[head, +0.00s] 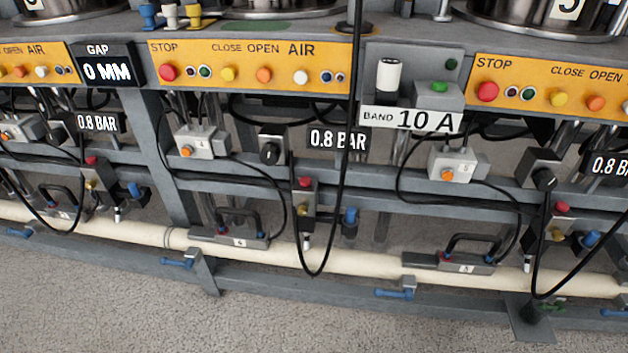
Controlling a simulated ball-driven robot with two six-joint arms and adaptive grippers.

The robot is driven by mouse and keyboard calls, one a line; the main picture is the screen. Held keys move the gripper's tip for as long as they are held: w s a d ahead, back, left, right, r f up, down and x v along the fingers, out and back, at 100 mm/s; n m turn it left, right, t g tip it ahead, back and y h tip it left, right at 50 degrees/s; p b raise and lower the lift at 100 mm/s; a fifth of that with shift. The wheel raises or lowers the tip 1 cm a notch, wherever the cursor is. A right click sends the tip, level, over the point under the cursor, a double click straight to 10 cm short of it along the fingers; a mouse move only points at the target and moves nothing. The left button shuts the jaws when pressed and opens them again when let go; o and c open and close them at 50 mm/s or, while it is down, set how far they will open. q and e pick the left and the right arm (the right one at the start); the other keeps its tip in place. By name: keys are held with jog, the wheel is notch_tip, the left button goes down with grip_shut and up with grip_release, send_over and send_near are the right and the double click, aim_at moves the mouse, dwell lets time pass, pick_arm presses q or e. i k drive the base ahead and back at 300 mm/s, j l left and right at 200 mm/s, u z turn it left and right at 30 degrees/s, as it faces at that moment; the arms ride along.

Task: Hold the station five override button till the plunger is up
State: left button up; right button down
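A small light-grey box marked 5 (453,163) is mounted on the frame right of centre in the head view. An orange button (447,175) sits on its front face, and nothing touches it. I cannot tell which part is the plunger; no part in view is clearly marked as one. The upper part of station five, with a metal vessel (540,22) marked 5, is cut off by the top edge. Neither of my grippers is in view.
A similar box marked 4 (203,142) with an orange button stands to the left. Orange panels (250,66) with coloured buttons run above. A black cable (345,150) hangs in front of the frame. A pale pipe (340,262) runs below. The grey floor (100,300) in front is clear.

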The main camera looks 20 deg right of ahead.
aim_at(446, 175)
jog(key=z, duration=1.35)
